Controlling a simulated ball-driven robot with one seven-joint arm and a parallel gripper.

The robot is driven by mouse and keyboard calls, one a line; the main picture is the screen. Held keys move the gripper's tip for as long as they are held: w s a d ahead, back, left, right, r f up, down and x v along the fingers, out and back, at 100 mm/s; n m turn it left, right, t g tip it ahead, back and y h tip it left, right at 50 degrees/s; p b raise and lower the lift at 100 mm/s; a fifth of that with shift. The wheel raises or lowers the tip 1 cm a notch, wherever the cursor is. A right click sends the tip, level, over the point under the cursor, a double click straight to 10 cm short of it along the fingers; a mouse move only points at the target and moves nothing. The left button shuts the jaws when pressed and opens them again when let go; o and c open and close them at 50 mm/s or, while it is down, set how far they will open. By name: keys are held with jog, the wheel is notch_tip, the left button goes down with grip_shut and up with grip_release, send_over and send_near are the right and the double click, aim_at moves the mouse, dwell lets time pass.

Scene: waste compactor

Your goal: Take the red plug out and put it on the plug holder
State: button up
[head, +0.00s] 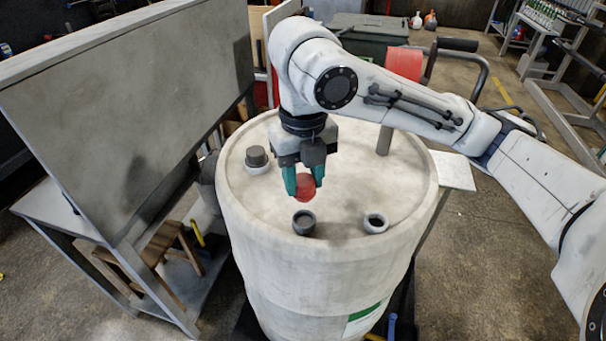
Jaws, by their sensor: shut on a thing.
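The red plug (305,186) is between the teal fingertips of my gripper (304,183), above the top of a large white drum. My gripper points down and is shut on the plug. A dark round fitting with an opening (304,222) sits on the drum top just in front of and below the plug. A lighter ring-shaped fitting with a dark opening (376,222) sits to its right. I cannot tell which of these is the plug holder. The plug's underside and its exact height over the drum are hard to judge.
The white drum (290,270) fills the middle, with a dark grey cap (257,157) on its left and a grey post (384,140) at its back right. A big grey panel (130,100) stands close on the left.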

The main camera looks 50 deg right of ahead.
aim_at(304, 197)
jog(key=shift+f+b, duration=1.95)
jog(key=shift+f, duration=0.6)
jog(key=shift+f+b, duration=0.95)
jog(key=shift+f, duration=0.3)
jog(key=o, duration=1.2)
jog(key=shift+o, duration=0.2)
jog(key=shift+c, duration=0.4)
jog(key=shift+r, duration=0.1)
jog(key=shift+r+p, duration=3.15)
jog(key=shift+r, duration=0.35)
